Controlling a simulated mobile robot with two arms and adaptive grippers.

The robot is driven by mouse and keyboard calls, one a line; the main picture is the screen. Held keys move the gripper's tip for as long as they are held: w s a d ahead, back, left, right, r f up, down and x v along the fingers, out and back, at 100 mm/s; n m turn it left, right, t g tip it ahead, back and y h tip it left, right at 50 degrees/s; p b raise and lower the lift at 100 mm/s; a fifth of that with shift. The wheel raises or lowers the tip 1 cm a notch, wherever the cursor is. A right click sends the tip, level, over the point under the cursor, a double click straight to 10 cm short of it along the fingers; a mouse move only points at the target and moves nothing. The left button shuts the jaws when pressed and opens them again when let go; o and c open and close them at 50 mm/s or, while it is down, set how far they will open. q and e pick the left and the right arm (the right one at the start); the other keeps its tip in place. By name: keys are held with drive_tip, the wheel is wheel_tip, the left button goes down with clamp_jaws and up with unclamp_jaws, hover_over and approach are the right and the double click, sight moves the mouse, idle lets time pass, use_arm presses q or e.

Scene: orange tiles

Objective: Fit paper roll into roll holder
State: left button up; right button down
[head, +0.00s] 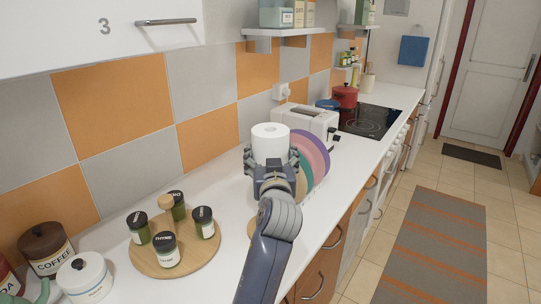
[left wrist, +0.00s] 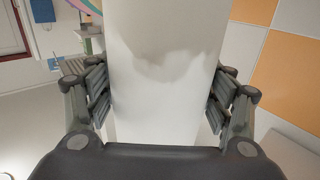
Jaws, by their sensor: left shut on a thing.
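The white paper roll (head: 270,148) stands upright in the head view, above or on the counter beside the plates. My left gripper (head: 271,165) is shut on it, with fingers on both sides. In the left wrist view the roll (left wrist: 163,75) fills the middle between the fingers (left wrist: 163,100). The roll's lower end is hidden by my gripper and arm. A bit of a round wooden piece (head: 251,228) shows left of my arm; I cannot tell whether it is the roll holder. My right gripper is not in view.
Colored plates (head: 316,158) stand on edge right of the roll, with a white toaster (head: 305,120) behind. A round wooden board (head: 205,252) with spice jars is at front left, near the coffee canister (head: 46,248). White counter (head: 215,185) is clear between board and roll.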

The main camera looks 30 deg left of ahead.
use_arm(q)
drive_tip(key=shift+s+d+f+b, duration=0.1)
drive_tip(key=shift+d+f+b, duration=0.05)
drive_tip(key=shift+f+b, duration=0.75)
drive_tip(key=shift+d+f+b, duration=0.1)
drive_tip(key=shift+f+b, duration=0.55)
drive_tip(key=shift+f, duration=0.4)
drive_tip(key=shift+a+f+b, duration=0.15)
drive_tip(key=shift+f+b, duration=0.6)
drive_tip(key=shift+f, duration=0.25)
drive_tip(key=shift+a+f+b, duration=0.15)
drive_tip(key=shift+f+b, duration=0.55)
drive_tip(key=shift+f, duration=0.25)
drive_tip(key=shift+d+f+b, duration=0.1)
drive_tip(key=shift+f+b, duration=1.15)
drive_tip(key=shift+f, duration=0.3)
drive_tip(key=o, duration=1.2)
drive_tip(key=shift+r, duration=0.1)
drive_tip(key=shift+o, duration=0.2)
